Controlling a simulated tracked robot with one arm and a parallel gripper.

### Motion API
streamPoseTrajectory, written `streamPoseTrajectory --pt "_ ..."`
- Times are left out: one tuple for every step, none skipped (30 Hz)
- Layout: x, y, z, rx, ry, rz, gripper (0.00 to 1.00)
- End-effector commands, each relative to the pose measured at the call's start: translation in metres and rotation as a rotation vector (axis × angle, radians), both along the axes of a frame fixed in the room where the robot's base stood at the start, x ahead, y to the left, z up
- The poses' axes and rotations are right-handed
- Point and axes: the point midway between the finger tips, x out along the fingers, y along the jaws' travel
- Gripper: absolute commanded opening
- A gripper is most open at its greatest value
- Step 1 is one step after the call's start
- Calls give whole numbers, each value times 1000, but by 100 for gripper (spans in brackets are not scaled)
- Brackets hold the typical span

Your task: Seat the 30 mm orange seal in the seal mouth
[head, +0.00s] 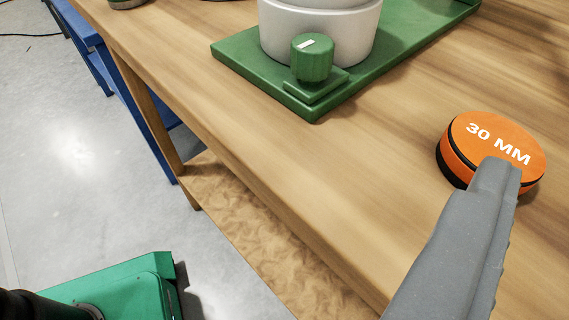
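The orange seal (490,137) is a thick disc marked "30 MM" with a black band round its side. It is at the right of the head view, and it appears to rest on the wooden table. My gripper (497,172) reaches in from the lower right as a grey finger shape. Its tip overlaps the near edge of the seal in the picture. I cannot tell whether it touches the seal, or whether a second finger is hidden behind. No opening that I can identify as the seal mouth is visible.
A light grey cylindrical body (320,25) stands on a green base plate (240,52) at the top, with a green knob (312,60) in front. The wooden table (230,125) is clear between plate and seal. Its edge runs diagonally, with a lower shelf (225,205) below.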

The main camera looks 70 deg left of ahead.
Motion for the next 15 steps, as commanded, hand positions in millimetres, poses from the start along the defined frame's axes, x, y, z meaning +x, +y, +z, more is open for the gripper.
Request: streamPoseTrajectory --pt "-14 -1 -17 51 26 25 83" --pt "-20 0 -25 77 40 39 83" --pt "-28 1 -32 105 51 55 83" --pt "-32 3 -36 125 58 68 83" --pt "-36 4 -39 140 65 76 83" --pt "-39 5 -43 156 71 84 83" --pt "-40 6 -45 164 74 88 83" --pt "-40 8 -47 170 77 92 83" --pt "-38 10 -48 174 78 95 83" --pt "-35 13 -50 176 79 98 83" --pt "-31 16 -51 175 79 100 83" --pt "-25 20 -52 175 79 101 83" --pt "-20 23 -53 175 78 102 83" --pt "-15 26 -54 175 77 103 83" --pt "-9 29 -55 174 77 102 83"
